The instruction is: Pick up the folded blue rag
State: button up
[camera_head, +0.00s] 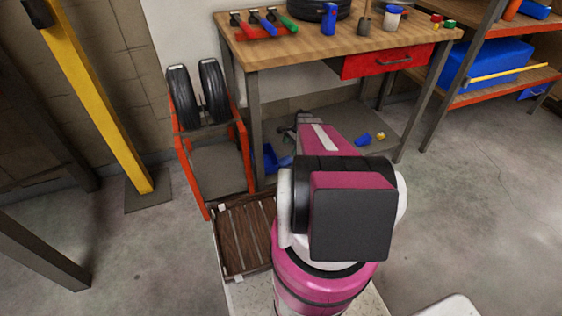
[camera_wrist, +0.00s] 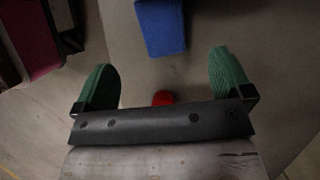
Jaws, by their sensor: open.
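A blue block-shaped piece with a cloth-like surface, which looks like the folded blue rag (camera_wrist: 161,26), lies at the top middle of the wrist view. My gripper (camera_wrist: 164,75) is open, with its green finger pads wide apart and nothing between them. The rag is beyond the fingertips, roughly centred between them and apart from both. In the head view my arm reaches under the workbench and hides most of the gripper. Blue pieces show there left of the arm (camera_head: 270,157) and right of it (camera_head: 363,139); I cannot tell which is the rag.
A small red thing (camera_wrist: 163,98) shows just above the gripper's dark body. The wooden workbench (camera_head: 310,47) stands over my arm, with legs on both sides. A red tyre stand (camera_head: 245,150) is at the left. A yellow piece (camera_head: 381,136) lies under the bench. Floor at right is clear.

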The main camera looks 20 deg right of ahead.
send_over(285, 161)
jog(key=d, duration=0.1)
jog(key=f, duration=0.4)
jog(key=shift+w+d+f, duration=0.2)
jog(key=shift+w+f, duration=0.1)
jog(key=shift+f, duration=0.05)
jog(key=shift+d+x, duration=0.15)
jog(key=shift+x, duration=1.15)
jog(key=shift+d+x, duration=0.15)
jog(key=shift+x, duration=1.2)
jog(key=shift+w+f, duration=0.1)
jog(key=shift+f, duration=0.1)
jog(key=c, duration=1)
